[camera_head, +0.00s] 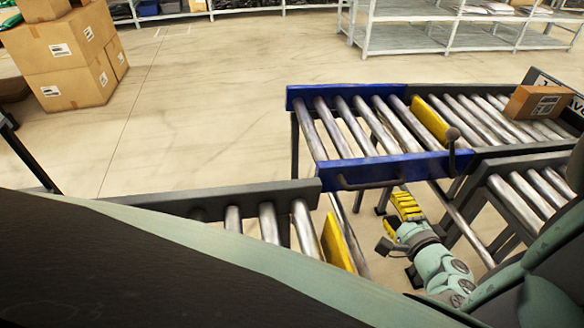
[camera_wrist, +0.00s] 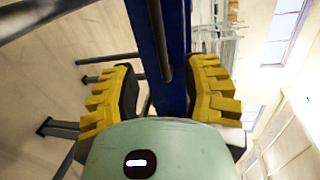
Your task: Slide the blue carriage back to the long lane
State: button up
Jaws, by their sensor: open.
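The blue carriage (camera_head: 365,172) is a short roller section with blue side rails. In the head view it lines up with the far roller lane on the right. A dark handle bar (camera_head: 370,185) runs along its near blue rail, and a knobbed lever (camera_head: 452,145) stands at that rail's right end. My gripper (camera_head: 398,220) is below and in front of the near rail, close to the handle. In the wrist view the yellow fingers are open, with the blue rail (camera_wrist: 160,30) and dark handle bar (camera_wrist: 161,40) showing between them. I cannot tell whether they touch.
A near-left roller lane (camera_head: 255,205) with a yellow end plate (camera_head: 336,243) and a near-right lane (camera_head: 530,190) leave a gap between them. A cardboard box (camera_head: 538,102) sits on the far right lane. Boxes (camera_head: 68,60) are stacked at left; open floor lies behind.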

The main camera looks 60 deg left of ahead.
aim_at(376, 186)
jog(key=shift+x, duration=4.9)
jog(key=shift+c, duration=0.3)
grip_shut()
